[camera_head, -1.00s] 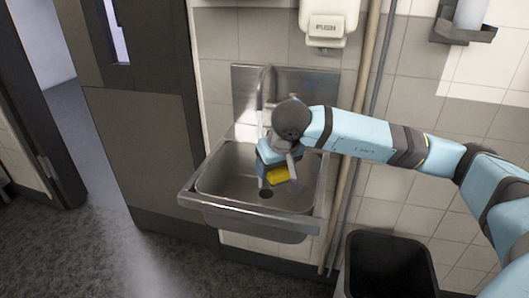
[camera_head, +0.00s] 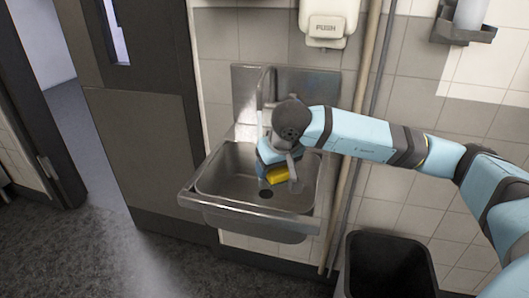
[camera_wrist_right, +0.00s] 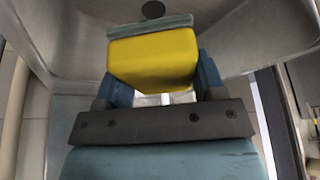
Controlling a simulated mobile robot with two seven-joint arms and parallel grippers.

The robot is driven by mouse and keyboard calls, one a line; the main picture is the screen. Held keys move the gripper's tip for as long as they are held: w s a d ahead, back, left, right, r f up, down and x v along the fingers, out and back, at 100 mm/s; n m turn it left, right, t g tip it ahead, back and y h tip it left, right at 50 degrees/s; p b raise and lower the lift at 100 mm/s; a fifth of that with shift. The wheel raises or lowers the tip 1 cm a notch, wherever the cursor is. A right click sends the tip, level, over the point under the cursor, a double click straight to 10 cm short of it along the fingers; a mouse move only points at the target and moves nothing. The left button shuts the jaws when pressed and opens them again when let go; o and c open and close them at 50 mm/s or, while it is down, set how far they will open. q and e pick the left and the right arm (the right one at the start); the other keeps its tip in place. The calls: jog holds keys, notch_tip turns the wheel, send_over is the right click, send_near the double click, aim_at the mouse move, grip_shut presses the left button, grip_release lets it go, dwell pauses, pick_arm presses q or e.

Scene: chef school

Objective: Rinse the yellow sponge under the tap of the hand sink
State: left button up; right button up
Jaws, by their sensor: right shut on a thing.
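The yellow sponge (camera_head: 277,175) is held by my right gripper (camera_head: 271,168) inside the hand sink (camera_head: 215,178). In the right wrist view the sponge (camera_wrist_right: 155,60) sits between the two blue fingers of the gripper (camera_wrist_right: 158,90), with a grey-green layer along its far edge. The sink's drain (camera_wrist_right: 153,9) shows just beyond it. The metal tap (camera_head: 265,88) rises at the back of the basin. My wrist hides its lower part and spout end. I cannot tell whether water runs. My left gripper is not in view.
A black bin (camera_head: 390,262) stands on the floor right of the sink. A soap dispenser (camera_head: 328,22) hangs on the wall above. Vertical pipes (camera_head: 350,150) run close behind my right arm. A dark door (camera_head: 140,120) is at the left, with open floor before it.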

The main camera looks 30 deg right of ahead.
aim_at(278, 170)
jog(key=shift+s+a+r+p, duration=0.25)
jog(key=shift+s+r+p, duration=0.05)
jog(key=shift+s+r, duration=0.5)
jog(key=shift+s+a+r+p, duration=0.3)
jog(key=shift+s+r, duration=0.4)
jog(key=shift+s, duration=0.15)
jog(key=shift+s+a+r, duration=0.15)
jog(key=shift+s+r, duration=0.4)
jog(key=shift+s, duration=0.15)
